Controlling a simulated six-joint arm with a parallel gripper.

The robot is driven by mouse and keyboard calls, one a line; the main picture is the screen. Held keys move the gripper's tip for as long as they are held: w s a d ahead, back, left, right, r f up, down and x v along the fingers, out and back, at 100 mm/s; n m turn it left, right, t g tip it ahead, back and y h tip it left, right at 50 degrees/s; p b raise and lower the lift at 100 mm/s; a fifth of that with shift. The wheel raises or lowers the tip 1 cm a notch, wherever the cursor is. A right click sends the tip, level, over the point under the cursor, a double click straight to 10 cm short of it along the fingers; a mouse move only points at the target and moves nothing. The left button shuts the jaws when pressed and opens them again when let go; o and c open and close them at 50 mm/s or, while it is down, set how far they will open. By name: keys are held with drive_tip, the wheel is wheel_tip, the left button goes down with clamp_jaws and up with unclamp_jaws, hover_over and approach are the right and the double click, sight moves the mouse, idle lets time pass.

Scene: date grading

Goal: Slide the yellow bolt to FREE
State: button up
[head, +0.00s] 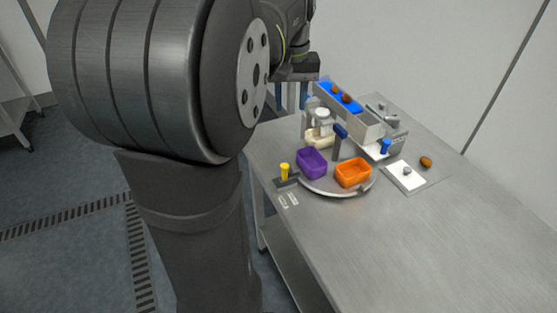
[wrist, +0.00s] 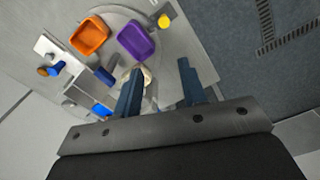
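The yellow bolt (head: 285,169) stands as a small upright knob on a dark base at the left edge of the table, beside the round plate. It also shows in the wrist view (wrist: 164,21) at the top. Two small pale labels (head: 289,199) lie in front of its base; their words are too small to read. My gripper (wrist: 160,85) is open, with two blue fingers apart and nothing between them that I can see held. In the head view my gripper (head: 291,95) is above the far left of the table, well away from the bolt. My arm hides part of the scene.
A purple bin (head: 312,162) and an orange bin (head: 353,172) sit on a round plate (head: 335,191). A dark blue-topped lever (head: 340,131) rises behind them. A blue-lined chute (head: 341,97) with brown dates stands behind. A white pad (head: 406,176) lies right. The table's near right is clear.

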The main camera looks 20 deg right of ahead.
sight(285, 166)
drive_tip(key=f+m, duration=0.3)
drive_tip(key=f, duration=0.4)
drive_tip(key=f+m, duration=0.4)
drive_tip(key=f, duration=0.3)
drive_tip(key=a+f+m, duration=0.1)
drive_tip(key=f+m, duration=0.2)
drive_tip(key=f, duration=0.5)
drive_tip(key=shift+s+a+f+m, duration=0.1)
drive_tip(key=shift+m, duration=0.2)
